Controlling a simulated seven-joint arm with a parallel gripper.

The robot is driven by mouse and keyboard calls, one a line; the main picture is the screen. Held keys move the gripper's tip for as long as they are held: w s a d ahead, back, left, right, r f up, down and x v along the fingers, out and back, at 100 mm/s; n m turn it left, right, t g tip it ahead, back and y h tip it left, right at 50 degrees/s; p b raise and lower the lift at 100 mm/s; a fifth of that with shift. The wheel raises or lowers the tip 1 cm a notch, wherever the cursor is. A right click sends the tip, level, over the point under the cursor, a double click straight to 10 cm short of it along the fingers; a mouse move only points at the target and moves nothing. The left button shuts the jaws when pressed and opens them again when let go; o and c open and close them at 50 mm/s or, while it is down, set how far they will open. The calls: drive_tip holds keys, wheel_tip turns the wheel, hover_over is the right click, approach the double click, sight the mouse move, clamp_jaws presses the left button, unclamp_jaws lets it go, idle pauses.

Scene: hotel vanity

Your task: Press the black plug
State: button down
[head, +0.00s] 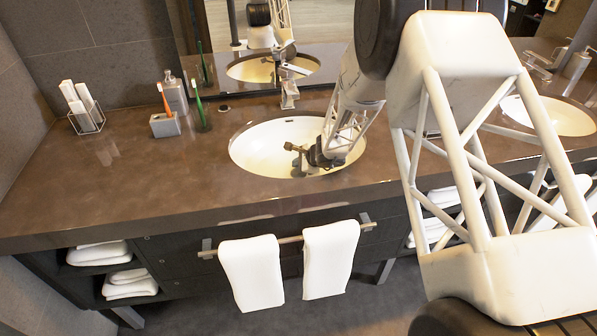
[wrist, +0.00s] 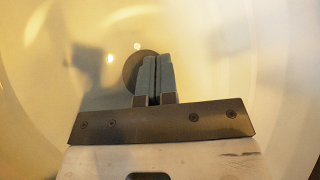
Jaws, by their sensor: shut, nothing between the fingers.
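The black plug (wrist: 131,70) shows in the wrist view as a dark round disc at the bottom of the basin, partly hidden behind my fingers. My gripper (wrist: 157,60) is shut and empty, its two grey fingers side by side over the right part of the disc. I cannot tell whether the fingertips touch it. In the head view, my gripper (head: 296,149) is down inside the left oval sink (head: 256,152). The plug is not clearly visible there.
A faucet (head: 289,95) stands behind the sink. An orange toothbrush in a grey holder (head: 165,125), a soap bottle (head: 176,93) and a green toothbrush (head: 198,108) stand to the left. White towels (head: 251,273) hang in front. The left counter is mostly clear.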

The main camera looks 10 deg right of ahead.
drive_tip(key=shift+f, duration=0.85)
idle(1.0)
drive_tip(key=shift+r, duration=1)
idle(0.3)
drive_tip(key=shift+r, duration=2.3)
